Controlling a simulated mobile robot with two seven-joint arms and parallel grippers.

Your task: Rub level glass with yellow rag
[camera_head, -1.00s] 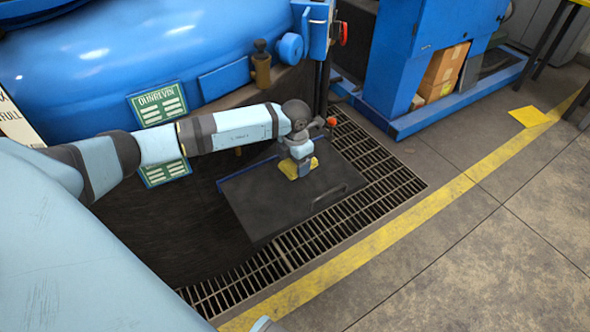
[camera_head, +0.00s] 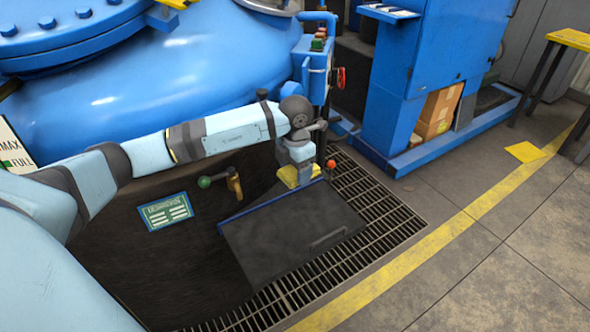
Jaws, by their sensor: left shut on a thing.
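My left gripper (camera_head: 297,171) is shut on the yellow rag (camera_head: 291,177). It holds the rag near the back edge of a dark plate with a handle (camera_head: 295,235); I cannot tell whether rag and plate touch. I cannot make out the level glass. A brass fitting with a green knob (camera_head: 234,184) sticks out of the dark front below my left arm, and the arm covers the area above it. My right gripper is not in view.
A large blue vessel (camera_head: 150,95) fills the back left, with a green sign (camera_head: 166,212) below. A red-knobbed lever (camera_head: 331,165) stands close right of my gripper. A blue cabinet (camera_head: 395,75) stands behind right.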

